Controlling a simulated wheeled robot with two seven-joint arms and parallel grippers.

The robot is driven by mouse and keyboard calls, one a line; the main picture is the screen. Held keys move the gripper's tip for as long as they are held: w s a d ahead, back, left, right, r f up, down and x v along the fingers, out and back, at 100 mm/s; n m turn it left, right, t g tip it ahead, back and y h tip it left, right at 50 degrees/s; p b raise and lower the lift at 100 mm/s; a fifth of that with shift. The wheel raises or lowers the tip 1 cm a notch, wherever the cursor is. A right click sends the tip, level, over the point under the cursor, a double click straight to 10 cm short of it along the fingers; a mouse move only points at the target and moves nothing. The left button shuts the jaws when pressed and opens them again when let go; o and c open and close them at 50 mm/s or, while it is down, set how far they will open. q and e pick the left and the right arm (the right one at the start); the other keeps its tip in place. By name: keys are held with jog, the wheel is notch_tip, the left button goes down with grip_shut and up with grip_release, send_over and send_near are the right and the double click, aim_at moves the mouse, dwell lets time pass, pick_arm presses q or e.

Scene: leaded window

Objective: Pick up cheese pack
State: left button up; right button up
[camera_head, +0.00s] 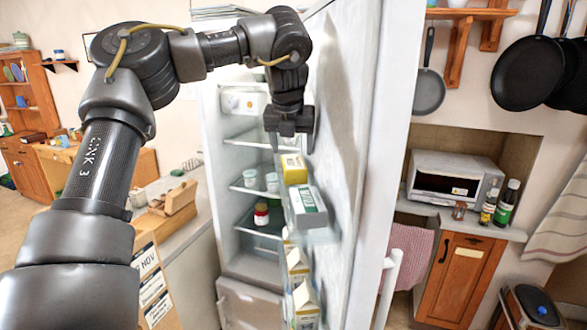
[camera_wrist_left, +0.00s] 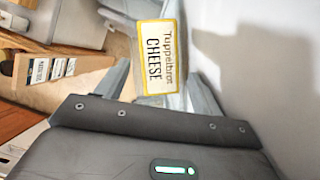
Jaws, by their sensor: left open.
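The cheese pack (camera_head: 294,169) is a small yellow and white box in the upper part of the open fridge door's shelves. In the left wrist view the pack (camera_wrist_left: 158,58) shows its "Tuppelbrot CHEESE" label with a yellow border. My left gripper (camera_head: 291,146) points down just above the pack in the head view. Its fingers are open, and in the wrist view they show on either side of the pack's lower end. I cannot tell whether they touch it. My right gripper is not in view.
A white and green box (camera_head: 308,204) sits just in front of the pack, with several cartons (camera_head: 300,266) lower down the door. The fridge door (camera_head: 368,150) stands close on the right. Fridge shelves (camera_head: 247,185) with small tubs are to the left.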

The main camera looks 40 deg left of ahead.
aim_at(293, 162)
pick_arm(q)
jog(key=x, duration=0.2)
jog(key=p+x, duration=0.1)
jog(key=x, duration=0.2)
jog(key=shift+a+p, duration=0.25)
jog(key=shift+p, duration=0.05)
jog(key=shift+s+d+r, duration=0.15)
jog(key=shift+d+r, duration=0.05)
jog(key=shift+d, duration=0.1)
jog(key=shift+a+f, duration=0.1)
jog(key=shift+f, duration=0.05)
jog(key=c, duration=1)
